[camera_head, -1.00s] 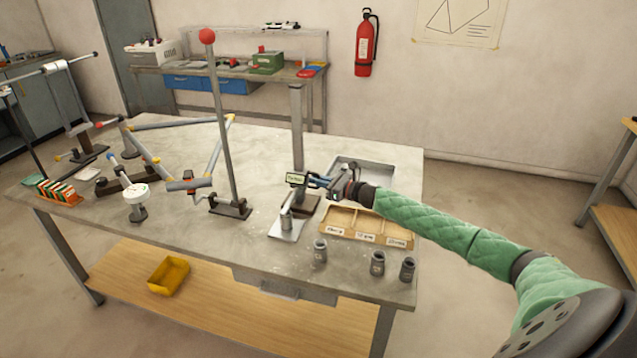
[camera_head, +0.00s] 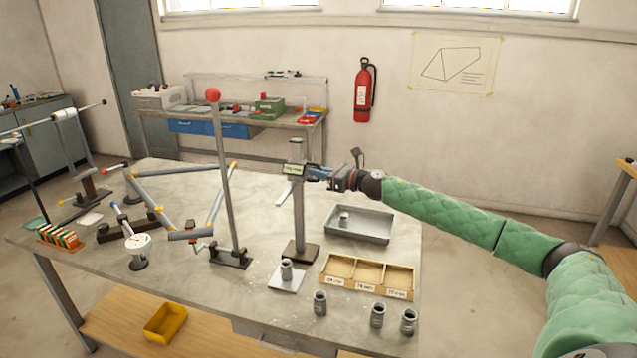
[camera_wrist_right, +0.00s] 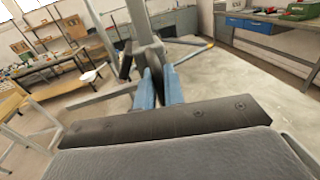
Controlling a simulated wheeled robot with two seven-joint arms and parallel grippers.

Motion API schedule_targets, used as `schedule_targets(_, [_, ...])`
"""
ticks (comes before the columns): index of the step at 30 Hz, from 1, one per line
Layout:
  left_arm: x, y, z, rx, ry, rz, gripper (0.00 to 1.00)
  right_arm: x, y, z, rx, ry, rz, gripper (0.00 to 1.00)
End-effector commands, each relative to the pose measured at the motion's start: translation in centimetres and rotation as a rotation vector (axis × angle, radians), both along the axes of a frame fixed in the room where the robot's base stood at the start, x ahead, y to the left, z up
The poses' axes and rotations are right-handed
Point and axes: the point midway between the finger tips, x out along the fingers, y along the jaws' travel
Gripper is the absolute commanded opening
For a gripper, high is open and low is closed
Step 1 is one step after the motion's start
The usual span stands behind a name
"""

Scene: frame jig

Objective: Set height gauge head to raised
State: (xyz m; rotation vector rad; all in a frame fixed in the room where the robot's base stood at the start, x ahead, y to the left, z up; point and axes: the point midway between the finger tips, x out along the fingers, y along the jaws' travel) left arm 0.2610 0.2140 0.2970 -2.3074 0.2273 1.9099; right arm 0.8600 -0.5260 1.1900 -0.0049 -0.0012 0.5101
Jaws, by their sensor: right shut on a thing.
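The height gauge is a grey upright column (camera_head: 298,215) on a dark foot, standing on the workbench. Its sliding head (camera_head: 293,169) has a small greenish display and sits near the top of the column. My right gripper (camera_head: 322,173) reaches in from the right and is shut on the head. In the right wrist view its two blue fingers (camera_wrist_right: 158,88) are close together around a grey part; the exact contact is partly hidden. A grey cylinder (camera_head: 287,270) stands on a light plate below the head. My left gripper is not in view.
A grey metal tray (camera_head: 360,239) with a small cylinder lies right of the column. A wooden bin with compartments (camera_head: 341,268) and several grey cylinders (camera_head: 377,316) are near the front edge. A tall rod with a red ball (camera_head: 213,95) stands left of the gauge.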

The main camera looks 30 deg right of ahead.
Motion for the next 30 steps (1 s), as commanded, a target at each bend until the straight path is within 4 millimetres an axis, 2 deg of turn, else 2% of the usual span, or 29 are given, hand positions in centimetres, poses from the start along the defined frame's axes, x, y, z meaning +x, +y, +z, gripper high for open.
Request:
schedule_targets(3, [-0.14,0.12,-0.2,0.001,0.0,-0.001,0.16,0.04,-0.09,0.74,0.0,-0.004,-0.002,0.0])
schedule_targets(13, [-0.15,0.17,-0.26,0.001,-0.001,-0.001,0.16,0.04,-0.11,0.73,0.0,-0.002,-0.002,0.0])
schedule_targets(14, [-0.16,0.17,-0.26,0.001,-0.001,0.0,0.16,0.04,-0.11,0.72,-0.001,-0.003,-0.002,0.16])
schedule_targets(16, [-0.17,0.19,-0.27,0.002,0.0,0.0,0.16,0.03,-0.1,0.69,0.0,-0.002,-0.002,0.29])
schedule_targets(29, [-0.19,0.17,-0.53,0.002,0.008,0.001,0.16,-0.44,-0.32,0.3,-0.001,0.0,-0.001,0.29])
schedule_targets(30, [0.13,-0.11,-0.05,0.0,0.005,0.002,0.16,-0.66,-0.46,0.24,-0.001,0.0,-0.001,0.29])
